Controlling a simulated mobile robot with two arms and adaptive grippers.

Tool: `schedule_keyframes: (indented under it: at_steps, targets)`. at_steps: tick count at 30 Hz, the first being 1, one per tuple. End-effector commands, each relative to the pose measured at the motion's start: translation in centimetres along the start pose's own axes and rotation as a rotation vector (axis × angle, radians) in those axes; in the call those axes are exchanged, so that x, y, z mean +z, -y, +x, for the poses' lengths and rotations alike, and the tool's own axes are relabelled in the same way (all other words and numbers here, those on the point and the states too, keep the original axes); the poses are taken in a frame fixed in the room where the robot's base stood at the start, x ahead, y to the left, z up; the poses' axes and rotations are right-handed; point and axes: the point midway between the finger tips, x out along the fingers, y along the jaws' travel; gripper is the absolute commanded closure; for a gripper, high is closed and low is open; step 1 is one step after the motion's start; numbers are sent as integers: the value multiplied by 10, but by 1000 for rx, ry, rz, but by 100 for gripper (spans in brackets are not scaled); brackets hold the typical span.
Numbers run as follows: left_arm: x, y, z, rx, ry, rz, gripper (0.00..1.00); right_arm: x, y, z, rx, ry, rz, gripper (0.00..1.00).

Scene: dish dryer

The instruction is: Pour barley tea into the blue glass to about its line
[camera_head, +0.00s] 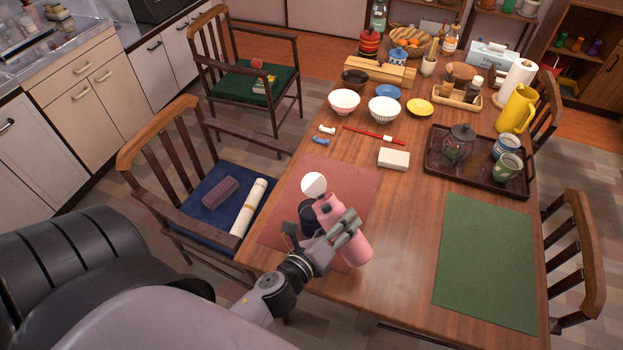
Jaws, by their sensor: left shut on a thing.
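My left gripper (340,232) is shut on a pink bottle (353,248) above the near end of the red placemat (349,183). The bottle leans, with its upper end toward the upper left. A dark blue vessel (307,214), which looks like the blue glass, shows just left of the bottle. The bottle and gripper partly hide it, so its line and any tea inside do not show. I cannot tell whether bottle and vessel touch. A white round thing (313,186) shows just beyond them. My right gripper is not in view.
Bowls (384,109), a white box (393,158) and red chopsticks (374,135) lie beyond the mat. A brown tray (437,176) holds a glass pot and cups; a yellow pitcher (517,108) stands behind. The green placemat (487,262) is bare. A chair (165,140) stands left.

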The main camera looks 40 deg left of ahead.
Motion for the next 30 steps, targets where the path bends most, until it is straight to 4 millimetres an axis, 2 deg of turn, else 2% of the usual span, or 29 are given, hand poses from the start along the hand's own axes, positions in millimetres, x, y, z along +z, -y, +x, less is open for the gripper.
schedule_keyframes:
  at_steps: [30]
  targets:
    - [-4, -1, 1, -5, -27, -109, 93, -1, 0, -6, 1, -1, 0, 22]
